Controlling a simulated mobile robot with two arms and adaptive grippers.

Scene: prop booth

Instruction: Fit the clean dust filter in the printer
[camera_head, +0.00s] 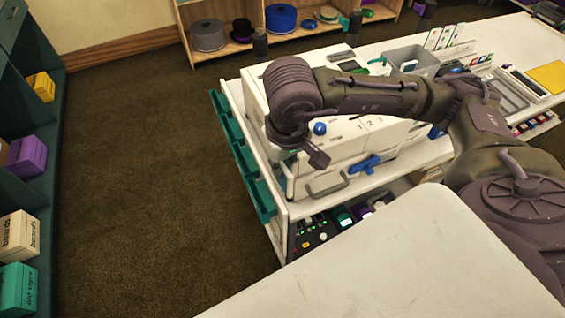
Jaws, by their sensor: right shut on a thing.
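The white printer (340,145) stands on the bench behind my right arm. It has a blue knob (320,128), a blue lever (365,165) and a grey handle (327,187) low on its front. My right gripper (300,150) is at the printer's left front. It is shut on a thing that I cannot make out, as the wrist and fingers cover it. I cannot pick out the clean dust filter. My left gripper is not in view.
Green bins (247,165) hang along the bench's left end. A grey bin (412,62) and cards stand behind the arm. A pale flat top (400,260) fills the near foreground. Shelves with boxes (18,233) line the left. The brown floor between is clear.

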